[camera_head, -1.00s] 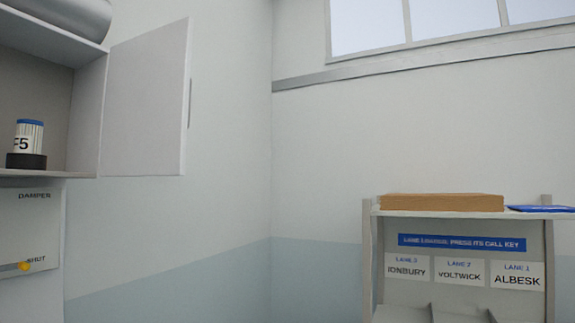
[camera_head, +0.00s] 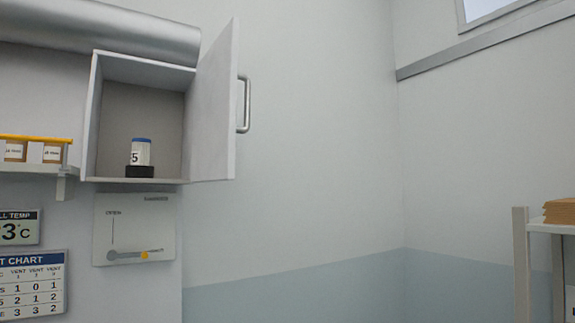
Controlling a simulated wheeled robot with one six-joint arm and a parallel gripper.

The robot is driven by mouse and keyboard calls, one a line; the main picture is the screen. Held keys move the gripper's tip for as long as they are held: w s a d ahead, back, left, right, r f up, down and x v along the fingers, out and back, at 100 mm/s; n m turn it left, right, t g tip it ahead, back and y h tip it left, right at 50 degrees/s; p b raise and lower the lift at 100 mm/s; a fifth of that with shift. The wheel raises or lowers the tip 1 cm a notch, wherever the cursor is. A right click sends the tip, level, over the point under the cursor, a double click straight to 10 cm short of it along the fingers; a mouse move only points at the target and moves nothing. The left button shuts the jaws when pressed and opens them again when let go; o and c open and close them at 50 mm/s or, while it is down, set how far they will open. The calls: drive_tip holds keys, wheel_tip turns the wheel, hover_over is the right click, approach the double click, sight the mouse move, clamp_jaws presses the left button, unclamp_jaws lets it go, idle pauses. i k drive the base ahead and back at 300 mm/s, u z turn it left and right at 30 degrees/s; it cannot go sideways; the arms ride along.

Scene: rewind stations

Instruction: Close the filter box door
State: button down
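The filter box (camera_head: 138,68) is a grey open-fronted box on the wall at the left, under a round metal duct. Its door (camera_head: 213,110) is hinged on the right side and stands wide open, jutting out from the wall. A metal bar handle (camera_head: 244,104) is on the door's right-hand face. Inside the box a white filter canister (camera_head: 140,152) with a blue top and a "5" on its label sits upright on a black base (camera_head: 140,171). My gripper is not in view.
A damper panel (camera_head: 134,229) with a lever is below the box. A shelf (camera_head: 40,167) with small boxes, a temperature display (camera_head: 19,228) and a chart (camera_head: 32,286) are at the left. A rack (camera_head: 542,227) stands at the right. The wall between is bare.

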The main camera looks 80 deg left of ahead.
sight(214, 129)
drive_tip(key=u, duration=0.7)
drive_tip(key=i, duration=0.75)
drive_tip(key=u, duration=0.8)
